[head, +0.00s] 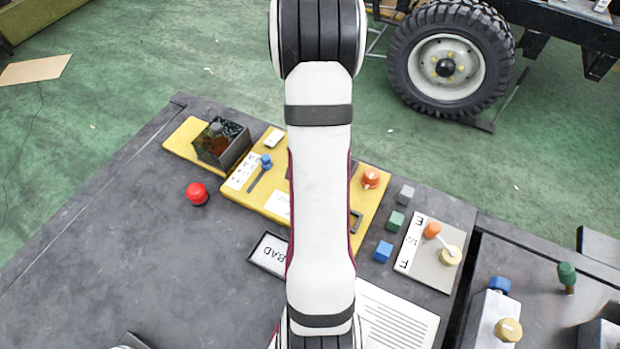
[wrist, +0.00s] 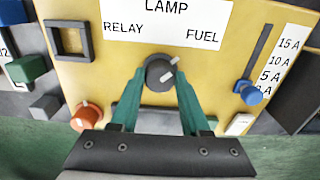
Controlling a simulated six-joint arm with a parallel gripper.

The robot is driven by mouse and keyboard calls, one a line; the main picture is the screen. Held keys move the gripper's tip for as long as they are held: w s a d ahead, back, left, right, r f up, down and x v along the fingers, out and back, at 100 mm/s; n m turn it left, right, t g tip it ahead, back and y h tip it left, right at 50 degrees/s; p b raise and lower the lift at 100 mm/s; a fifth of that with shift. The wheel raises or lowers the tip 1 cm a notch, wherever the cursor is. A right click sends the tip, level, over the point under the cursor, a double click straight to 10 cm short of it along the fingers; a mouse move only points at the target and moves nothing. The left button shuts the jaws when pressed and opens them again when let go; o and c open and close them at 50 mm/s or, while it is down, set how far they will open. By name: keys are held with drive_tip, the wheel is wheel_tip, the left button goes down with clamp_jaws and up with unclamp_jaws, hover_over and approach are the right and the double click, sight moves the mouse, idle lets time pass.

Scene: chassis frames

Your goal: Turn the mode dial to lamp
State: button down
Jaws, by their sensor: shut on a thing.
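The mode dial (wrist: 157,73) is a round black knob with a white pointer mark. It is on the yellow panel (wrist: 115,75) in the wrist view. A white label above it reads LAMP (wrist: 165,7) at the top middle, RELAY (wrist: 123,27) at left and FUEL (wrist: 202,36) at right. The pointer mark slants up and right, toward the FUEL side of LAMP. My gripper (wrist: 160,80) has its two green fingers shut on the dial's sides. In the head view my arm hides the dial and gripper; the yellow panel (head: 372,205) shows on both sides.
A blue slider knob (wrist: 249,92) with amp markings is right of the dial in the wrist view. An orange knob (wrist: 87,116), a white switch (wrist: 239,124) and a dark square frame (wrist: 70,41) are nearby. A red button (head: 197,193) stands on the grey table.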

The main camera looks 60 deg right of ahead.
drive_tip(key=n, duration=0.4)
drive_tip(key=shift+n, duration=2.3)
drive_tip(key=shift+c, duration=1.9)
unclamp_jaws()
wheel_tip(320, 180, up, 16)
